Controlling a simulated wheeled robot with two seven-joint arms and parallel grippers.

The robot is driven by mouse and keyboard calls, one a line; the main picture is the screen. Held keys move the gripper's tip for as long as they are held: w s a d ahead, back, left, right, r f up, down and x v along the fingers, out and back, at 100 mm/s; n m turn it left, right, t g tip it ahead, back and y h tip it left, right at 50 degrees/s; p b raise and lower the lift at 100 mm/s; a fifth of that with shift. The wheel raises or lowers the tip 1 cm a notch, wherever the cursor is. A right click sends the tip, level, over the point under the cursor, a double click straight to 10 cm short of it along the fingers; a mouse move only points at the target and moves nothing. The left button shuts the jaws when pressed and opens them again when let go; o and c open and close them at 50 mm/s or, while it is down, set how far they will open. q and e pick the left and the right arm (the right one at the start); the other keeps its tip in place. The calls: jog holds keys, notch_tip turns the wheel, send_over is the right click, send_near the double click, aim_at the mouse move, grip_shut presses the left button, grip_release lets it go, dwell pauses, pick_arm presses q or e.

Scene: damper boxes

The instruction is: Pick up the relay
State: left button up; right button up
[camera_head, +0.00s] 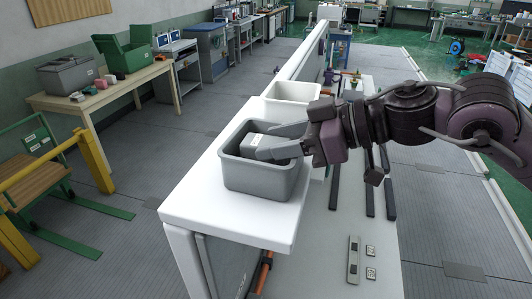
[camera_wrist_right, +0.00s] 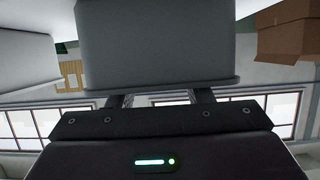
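The grey bin (camera_head: 262,181) stands on the near end of the white table. Inside it is a dark grey block with a white label (camera_head: 254,139), which looks like the relay. My right gripper (camera_head: 278,143) reaches into the bin from the right, with its fingers spread apart at the block. Whether they touch or clasp it cannot be made out. In the right wrist view the fingers pass behind the rim of the grey bin (camera_wrist_right: 165,45), so their tips and the block are hidden. My left gripper is not in view.
A white bin (camera_head: 291,92) stands just behind the grey one; a brown box (camera_wrist_right: 290,32) shows in the wrist view. The grey bin's walls surround the fingers. A side table (camera_head: 105,95) at left holds boxes and small parts. Dark bars and a switch plate (camera_head: 354,260) lie at right.

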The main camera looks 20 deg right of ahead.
grip_shut()
